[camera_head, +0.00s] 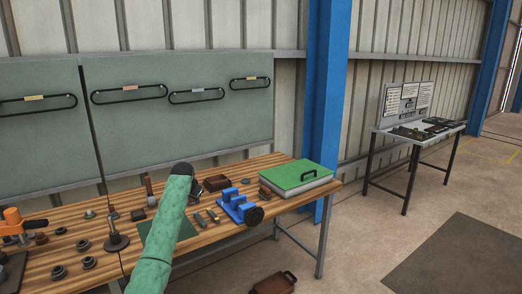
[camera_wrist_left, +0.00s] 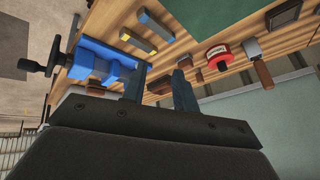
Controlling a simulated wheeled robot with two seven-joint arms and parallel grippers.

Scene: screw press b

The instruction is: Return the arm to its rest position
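My left arm (camera_head: 165,235), in a green sleeve, reaches in from the bottom of the head view over the wooden workbench (camera_head: 75,242). Its dark end is above the bench, left of a blue vise (camera_head: 238,205). My left gripper (camera_wrist_left: 158,82) shows in the wrist view with its two dark fingers apart and nothing between them. The bench top and the vise (camera_wrist_left: 102,66) lie beyond the fingers in that view. In the head view the gripper is largely hidden behind the arm. My right gripper is in neither view.
A green-topped case (camera_head: 297,176) sits at the bench's right end. An orange-handled press (camera_head: 14,222) and several small metal parts stand on the left. A red round item (camera_wrist_left: 221,54) lies near the fingers in the wrist view.

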